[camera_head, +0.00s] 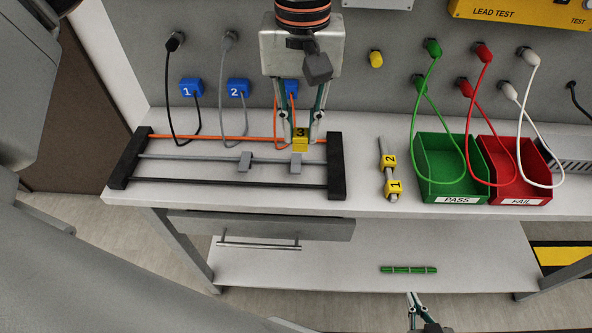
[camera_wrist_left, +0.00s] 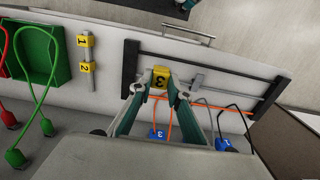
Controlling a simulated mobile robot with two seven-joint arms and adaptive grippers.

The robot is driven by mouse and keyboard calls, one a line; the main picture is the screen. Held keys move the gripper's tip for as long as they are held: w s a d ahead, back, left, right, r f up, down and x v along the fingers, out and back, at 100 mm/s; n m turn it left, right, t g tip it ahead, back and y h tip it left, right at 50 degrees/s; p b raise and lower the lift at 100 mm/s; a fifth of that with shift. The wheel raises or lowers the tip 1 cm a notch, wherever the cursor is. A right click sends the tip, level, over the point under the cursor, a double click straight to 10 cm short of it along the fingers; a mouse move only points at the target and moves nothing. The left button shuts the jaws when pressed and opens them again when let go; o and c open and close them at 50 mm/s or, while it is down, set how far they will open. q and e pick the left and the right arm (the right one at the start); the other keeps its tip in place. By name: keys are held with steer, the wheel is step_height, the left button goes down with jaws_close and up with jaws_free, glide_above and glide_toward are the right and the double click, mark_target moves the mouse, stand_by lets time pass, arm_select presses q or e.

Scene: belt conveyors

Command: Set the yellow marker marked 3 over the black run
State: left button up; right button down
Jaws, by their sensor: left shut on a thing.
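The yellow marker marked 3 (camera_head: 300,145) is held between the fingertips of my left gripper (camera_head: 301,137). In the head view it overlaps the right part of the orange run (camera_head: 220,138); I cannot tell its height. The left wrist view also shows the marker (camera_wrist_left: 160,78), with 3 facing up. The black run (camera_head: 225,183) is the front line of the rack, in front of the grey run (camera_head: 195,157). No marker shows on the black run. My right gripper (camera_head: 416,297) is at the bottom edge, partly cut off, below the bench; its opening is unclear.
Black end blocks (camera_head: 336,166) bound the rack, and two grey clips (camera_head: 245,162) sit on the grey run. Yellow markers 2 (camera_head: 389,161) and 1 (camera_head: 394,187) are on a post to the right. Green PASS (camera_head: 456,193) and red FAIL (camera_head: 520,194) bins stand beyond.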

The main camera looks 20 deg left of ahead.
mark_target(300, 185)
arm_select(q)
step_height(300, 185, down, 13)
steer(key=shift+r, duration=0.1)
stand_by(0.4)
steer(key=shift+f, duration=0.25)
steer(key=o, duration=0.8)
step_height(300, 185, up, 12)
steer(key=shift+r, duration=0.25)
